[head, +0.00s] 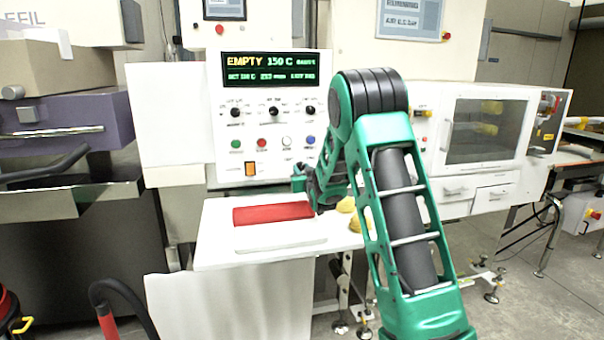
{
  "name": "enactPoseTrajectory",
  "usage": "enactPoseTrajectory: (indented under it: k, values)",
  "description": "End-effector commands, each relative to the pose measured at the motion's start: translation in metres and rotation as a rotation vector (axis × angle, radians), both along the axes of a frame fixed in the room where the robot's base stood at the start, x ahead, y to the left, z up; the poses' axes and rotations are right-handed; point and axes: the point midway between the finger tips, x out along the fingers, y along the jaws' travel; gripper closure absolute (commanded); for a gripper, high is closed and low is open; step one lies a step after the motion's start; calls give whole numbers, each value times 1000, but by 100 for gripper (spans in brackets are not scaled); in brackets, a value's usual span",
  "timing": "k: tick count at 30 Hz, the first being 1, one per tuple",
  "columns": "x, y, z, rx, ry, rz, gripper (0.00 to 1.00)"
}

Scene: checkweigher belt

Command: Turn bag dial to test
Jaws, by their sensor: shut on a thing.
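The white control panel (268,135) stands upright behind the bench. Its display (270,72) reads "EMPTY 150 C". Below it are three black dials: left (236,113), middle (273,111) and right (309,110). Their small labels are too blurred for me to tell which, if any, is the bag dial. My gripper (298,179) is low at the panel's right side, below the dials and above the bench. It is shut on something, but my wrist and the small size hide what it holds. The three dials show clear of it.
A red block (272,213) lies on the white bench (215,245), left of my gripper. Yellowish lumps (346,204) lie near my arm. Coloured buttons (261,143) and an orange switch (251,169) are on the panel. A windowed cabinet (490,130) stands at right.

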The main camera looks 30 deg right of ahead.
Motion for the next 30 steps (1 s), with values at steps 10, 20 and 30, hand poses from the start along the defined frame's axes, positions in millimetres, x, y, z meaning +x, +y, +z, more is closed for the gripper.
enactPoseTrajectory:
  k: [10,20,30]
  values:
    - [0,0,0,-286,82,0,96]
    - [0,0,0,-580,167,2,96]
    - [0,0,-1,-803,232,4,96]
